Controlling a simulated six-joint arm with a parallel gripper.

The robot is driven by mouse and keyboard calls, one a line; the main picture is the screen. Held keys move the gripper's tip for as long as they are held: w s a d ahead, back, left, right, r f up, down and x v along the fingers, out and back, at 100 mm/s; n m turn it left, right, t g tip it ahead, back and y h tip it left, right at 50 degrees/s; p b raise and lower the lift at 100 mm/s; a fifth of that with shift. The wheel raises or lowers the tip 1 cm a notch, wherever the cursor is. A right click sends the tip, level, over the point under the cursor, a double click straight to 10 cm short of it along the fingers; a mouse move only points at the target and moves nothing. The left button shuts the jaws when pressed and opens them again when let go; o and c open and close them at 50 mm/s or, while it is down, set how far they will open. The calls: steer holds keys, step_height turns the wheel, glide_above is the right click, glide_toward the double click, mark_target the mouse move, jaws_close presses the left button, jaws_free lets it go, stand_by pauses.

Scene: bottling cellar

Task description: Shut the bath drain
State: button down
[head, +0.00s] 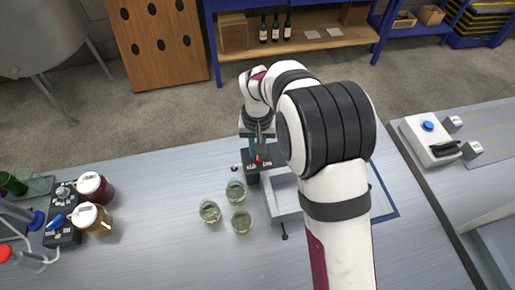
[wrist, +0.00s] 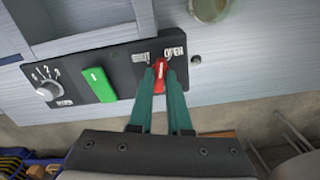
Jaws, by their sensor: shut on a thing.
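The drain's red lever (wrist: 159,84) sits on a black control panel (wrist: 122,60), between a label reading OPEN and another that seems to read SHUT. My gripper (wrist: 161,74) has its green fingers on either side of the lever and is shut on it. The lever's upper end lies between the two labels; its exact setting is hard to tell. In the head view the red lever (head: 259,159) shows small below my gripper.
The panel also has a green rocker switch (wrist: 98,85) and a round dial (wrist: 46,90). Glass beakers (head: 210,212) stand close to the bath. Jars of red (head: 95,188) and amber liquid (head: 92,219) stand farther left. The bench between is clear.

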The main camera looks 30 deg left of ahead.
steer(key=n, duration=1.1)
steer(key=shift+n, duration=0.3)
stand_by(0.3)
steer(key=c, duration=0.9)
jaws_free()
steer(key=shift+o, duration=0.2)
steer(key=shift+r, duration=0.1)
step_height(320, 180, up, 16)
steer(key=shift+f, duration=0.2)
